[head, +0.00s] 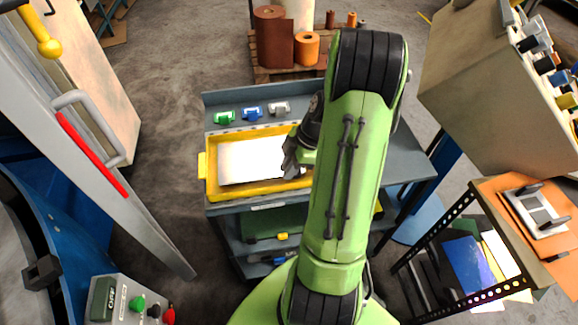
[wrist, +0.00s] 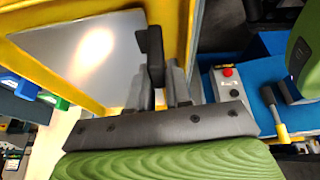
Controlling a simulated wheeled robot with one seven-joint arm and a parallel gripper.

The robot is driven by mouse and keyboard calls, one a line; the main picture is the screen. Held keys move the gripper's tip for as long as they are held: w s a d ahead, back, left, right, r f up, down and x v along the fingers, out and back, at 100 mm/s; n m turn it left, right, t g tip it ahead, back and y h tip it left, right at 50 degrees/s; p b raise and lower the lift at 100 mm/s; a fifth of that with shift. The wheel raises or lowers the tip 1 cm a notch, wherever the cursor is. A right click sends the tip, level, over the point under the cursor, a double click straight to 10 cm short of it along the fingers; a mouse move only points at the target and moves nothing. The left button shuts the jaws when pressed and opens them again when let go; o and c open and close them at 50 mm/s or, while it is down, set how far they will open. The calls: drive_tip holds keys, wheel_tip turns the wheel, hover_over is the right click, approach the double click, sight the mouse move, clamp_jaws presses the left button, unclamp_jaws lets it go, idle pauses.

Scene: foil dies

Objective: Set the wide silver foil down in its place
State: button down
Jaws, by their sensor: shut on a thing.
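The wide silver foil (head: 250,160) shows as a bright, flat sheet within the outline of a yellow tray (head: 204,167) on the grey bench. In the wrist view the foil (wrist: 85,50) is shiny grey with a strong glare, and the yellow rim (wrist: 50,78) runs along its edges. My gripper (head: 292,160) is at the sheet's right end, partly hidden by my green arm. In the wrist view my gripper (wrist: 163,85) is shut on a dark upright piece at the foil's edge. I cannot tell whether the foil touches the tray floor.
Copper-coloured rolls (head: 272,35) stand on a pallet behind. A cart with an orange top (head: 515,205) is at right. A grey door with a red-marked handle (head: 92,155) is at left.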

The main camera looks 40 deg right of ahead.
drive_tip(key=shift+f+b, duration=0.45)
drive_tip(key=shift+b, duration=0.05)
drive_tip(key=c, duration=1)
unclamp_jaws()
drive_tip(key=shift+o, duration=0.2)
drive_tip(key=p+v, duration=0.4)
drive_tip(key=v, duration=1.1)
drive_tip(key=shift+r, duration=0.4)
drive_tip(key=w+a+r+m+h, duration=0.1)
drive_tip(key=a+r+m, duration=0.25)
drive_tip(key=a, duration=0.45)
drive_tip(key=w+a+r+m+h, duration=0.15)
drive_tip(key=a+r, duration=0.25)
drive_tip(key=a, duration=0.5)
drive_tip(key=s+a+r+m+t+h, duration=0.1)
drive_tip(key=s+a+m+t, duration=0.1)
drive_tip(key=s+a+m, duration=0.5)
drive_tip(key=s+a, duration=0.1)
drive_tip(key=s, duration=0.2)
drive_tip(key=shift+r+t, duration=0.15)
drive_tip(key=shift+t, duration=0.25)
